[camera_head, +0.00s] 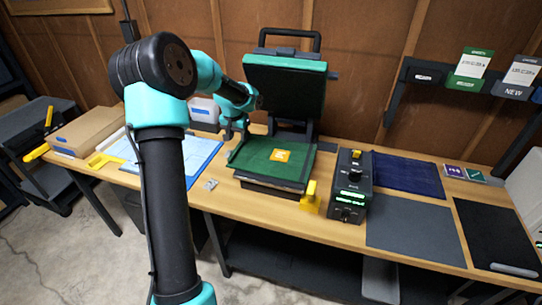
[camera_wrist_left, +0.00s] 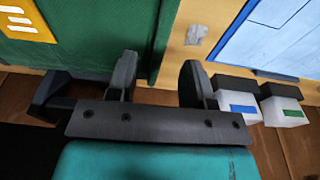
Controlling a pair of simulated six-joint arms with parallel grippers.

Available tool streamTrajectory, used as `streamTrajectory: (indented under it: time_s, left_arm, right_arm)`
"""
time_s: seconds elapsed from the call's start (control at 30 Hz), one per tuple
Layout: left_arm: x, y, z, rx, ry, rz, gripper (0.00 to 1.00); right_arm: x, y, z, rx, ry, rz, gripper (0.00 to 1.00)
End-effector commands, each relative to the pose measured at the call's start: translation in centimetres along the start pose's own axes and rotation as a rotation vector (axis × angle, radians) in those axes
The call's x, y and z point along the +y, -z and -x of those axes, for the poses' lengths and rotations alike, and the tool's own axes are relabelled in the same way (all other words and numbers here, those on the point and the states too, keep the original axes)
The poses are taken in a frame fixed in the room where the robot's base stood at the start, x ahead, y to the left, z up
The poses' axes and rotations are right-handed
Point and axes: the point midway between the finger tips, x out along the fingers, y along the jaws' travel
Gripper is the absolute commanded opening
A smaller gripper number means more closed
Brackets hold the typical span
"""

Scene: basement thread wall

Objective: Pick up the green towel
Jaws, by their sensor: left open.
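The green towel (camera_head: 270,158), with a yellow-orange patch, lies flat on the lower plate of an open press. In the left wrist view the towel (camera_wrist_left: 90,35) fills the upper left, with its patch cut by the frame edge. My left gripper (camera_wrist_left: 158,78) is open and empty. In that view its two fingers straddle the towel's side edge and the bare wood beside it. In the head view my left gripper (camera_head: 232,132) is small and partly hidden by its own wrist, near the towel's back left corner. I cannot tell its exact height. My right gripper is not in view.
The press's raised lid (camera_head: 285,88) stands behind the towel. A black control box (camera_head: 350,185) stands right of it. A blue-edged sheet (camera_head: 195,155) and a small metal piece (camera_head: 211,185) lie left. White labelled boxes (camera_wrist_left: 235,105) sit near the gripper. A grey mat (camera_head: 410,228) is bare.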

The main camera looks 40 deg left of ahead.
Motion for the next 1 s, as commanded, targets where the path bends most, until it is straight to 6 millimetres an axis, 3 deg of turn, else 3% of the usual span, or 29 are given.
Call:
streamTrajectory:
  time_s: [0.2,0.33,0.83,1.0]
  left_arm:
    - [-0.1,0.0,-3.1,-0.005,-0.001,-0.001,0.47]
    - [-0.1,0.1,-4.2,-0.002,-0.001,0.0,0.47]
    - [-0.1,0.1,-4.3,-0.002,-0.001,0.0,0.47]
    - [-0.1,0.1,-4.3,-0.002,-0.001,0.0,0.31]
  right_arm:
    - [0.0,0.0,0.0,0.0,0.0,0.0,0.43]
    - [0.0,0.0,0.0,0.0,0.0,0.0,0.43]
    - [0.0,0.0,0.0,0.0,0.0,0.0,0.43]
    - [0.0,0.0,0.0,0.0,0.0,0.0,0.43]
